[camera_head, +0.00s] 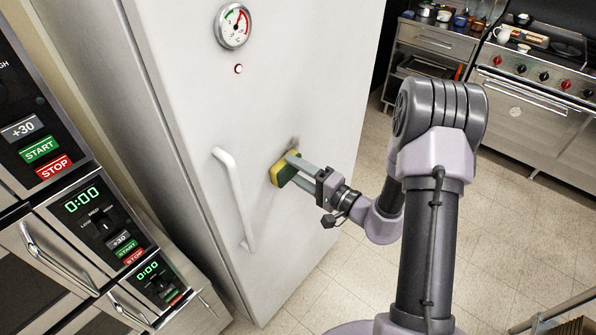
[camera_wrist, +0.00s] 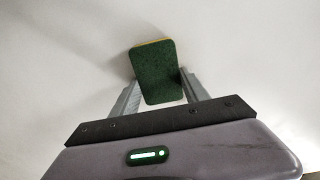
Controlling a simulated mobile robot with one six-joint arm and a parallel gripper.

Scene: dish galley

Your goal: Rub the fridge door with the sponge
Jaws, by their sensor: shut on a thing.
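The fridge door (camera_head: 290,80) is a tall, pale grey panel with a vertical white handle (camera_head: 232,190) at its left. The sponge (camera_head: 279,174) is yellow with a dark green side. My gripper (camera_head: 293,165) is shut on the sponge and holds it at the door, right of the handle. The yellow side faces the door; it looks to be touching, but the contact itself is hidden. A grey smudge (camera_head: 294,143) shows on the door just above the sponge. In the wrist view, the green side of the sponge (camera_wrist: 155,75) sits between the two fingers.
A round gauge (camera_head: 233,26) and a small red light (camera_head: 238,69) are high on the door. Stacked ovens with control panels (camera_head: 100,222) stand at the left. A steel stove (camera_head: 540,95) and a counter with dishes (camera_head: 436,40) are at the back right. Tiled floor (camera_head: 500,215) is open between.

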